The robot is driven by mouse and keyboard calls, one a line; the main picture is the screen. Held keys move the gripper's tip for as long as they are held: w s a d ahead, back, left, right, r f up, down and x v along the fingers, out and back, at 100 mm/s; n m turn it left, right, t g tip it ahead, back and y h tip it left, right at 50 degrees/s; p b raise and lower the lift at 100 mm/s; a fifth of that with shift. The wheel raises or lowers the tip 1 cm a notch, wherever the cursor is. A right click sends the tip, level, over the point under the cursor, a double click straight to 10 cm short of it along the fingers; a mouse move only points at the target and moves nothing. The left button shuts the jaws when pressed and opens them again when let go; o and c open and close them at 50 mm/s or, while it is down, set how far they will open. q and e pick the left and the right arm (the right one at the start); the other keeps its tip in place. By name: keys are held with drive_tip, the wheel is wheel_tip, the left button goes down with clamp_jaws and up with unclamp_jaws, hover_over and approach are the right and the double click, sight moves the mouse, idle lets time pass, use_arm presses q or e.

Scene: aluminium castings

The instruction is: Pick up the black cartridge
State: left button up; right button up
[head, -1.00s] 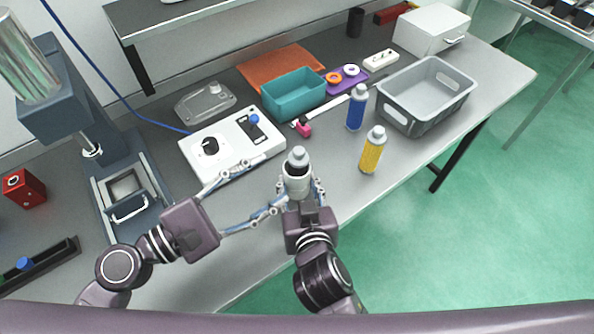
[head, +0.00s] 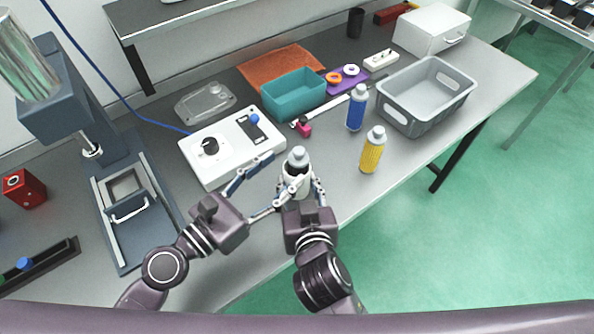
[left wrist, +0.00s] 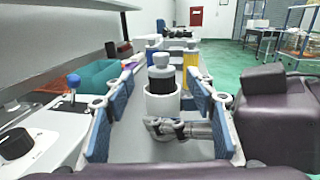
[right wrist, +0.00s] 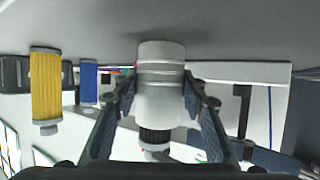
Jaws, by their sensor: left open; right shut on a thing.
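The black cartridge (head: 298,167) has a grey cap and stands upright in a white cup-shaped holder (head: 294,184). In the left wrist view the dark body of the cartridge (left wrist: 162,76) shows above the holder's rim; its lower part is hidden inside. My right gripper (head: 301,189) is shut around the white holder, which also shows between its fingers in the right wrist view (right wrist: 161,98). My left gripper (head: 275,181) is open, left of the holder. Its fingers spread to either side of the holder and cartridge in the left wrist view, with nothing gripped.
A blue cartridge (head: 356,108) and a yellow cartridge (head: 372,150) stand to the right, before a grey crate (head: 412,122). A white control box (head: 232,150) lies close behind my left gripper. A teal bin (head: 293,95) is farther back. A press (head: 130,215) stands left.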

sight(291, 164)
use_arm(q)
drive_tip(key=shift+x, duration=2.95)
clamp_jaws()
